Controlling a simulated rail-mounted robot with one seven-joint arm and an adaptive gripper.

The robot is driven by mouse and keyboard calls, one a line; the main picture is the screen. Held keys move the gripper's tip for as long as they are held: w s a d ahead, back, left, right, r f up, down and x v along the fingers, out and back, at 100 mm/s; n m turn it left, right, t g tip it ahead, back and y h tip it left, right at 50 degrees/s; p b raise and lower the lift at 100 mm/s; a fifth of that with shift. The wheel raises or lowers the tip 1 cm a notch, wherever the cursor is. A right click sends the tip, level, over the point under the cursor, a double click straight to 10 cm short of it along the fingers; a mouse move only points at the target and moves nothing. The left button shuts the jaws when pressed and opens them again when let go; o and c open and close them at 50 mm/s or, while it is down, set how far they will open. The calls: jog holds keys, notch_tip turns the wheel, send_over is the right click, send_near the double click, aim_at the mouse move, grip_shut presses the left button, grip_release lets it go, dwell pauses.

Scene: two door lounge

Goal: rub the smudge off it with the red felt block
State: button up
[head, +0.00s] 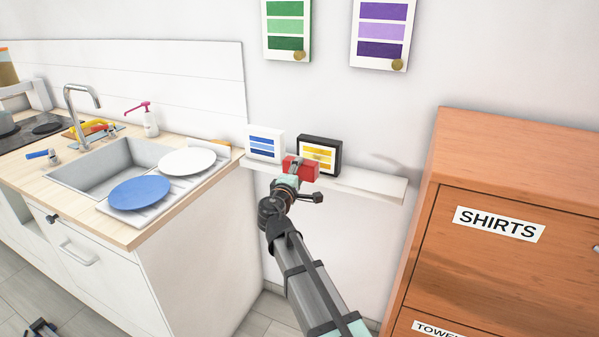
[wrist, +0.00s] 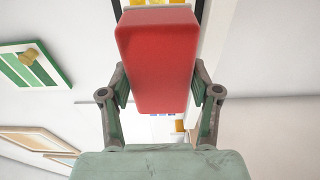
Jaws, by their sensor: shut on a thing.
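My gripper (head: 297,178) is shut on the red felt block (head: 303,168). In the wrist view the block (wrist: 155,60) sits between both fingers (wrist: 160,92). The block is in front of the lower left of a black-framed picture with yellow stripes (head: 320,153); I cannot tell whether they touch. Brownish-gold round smudges show on the lower right of the green-striped wall picture (head: 286,24) and the purple-striped one (head: 380,33). The green picture's smudge also shows in the wrist view (wrist: 31,56). No smudge shows on the uncovered part of the yellow picture.
A white-framed blue-striped picture (head: 264,145) stands left of the block on a narrow white shelf (head: 370,184). A wooden cabinet (head: 490,190) closes off the right. A counter (head: 135,222) with sink, blue plate (head: 139,192) and white plate (head: 187,161) is at left.

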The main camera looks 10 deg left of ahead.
jog(key=b+v, duration=0.1)
jog(key=v, duration=0.2)
jog(key=shift+a, duration=0.2)
jog(key=shift+w, duration=0.25)
dwell(0.6)
jog(key=shift+d+b+x, duration=0.25)
jog(key=shift+b+x, duration=0.2)
jog(key=shift+x, duration=1.2)
jog(key=shift+d+b+x, duration=0.2)
jog(key=shift+b+x, duration=0.25)
jog(key=shift+x, duration=1.25)
jog(key=shift+x, duration=0.9)
jog(key=shift+d, duration=0.15)
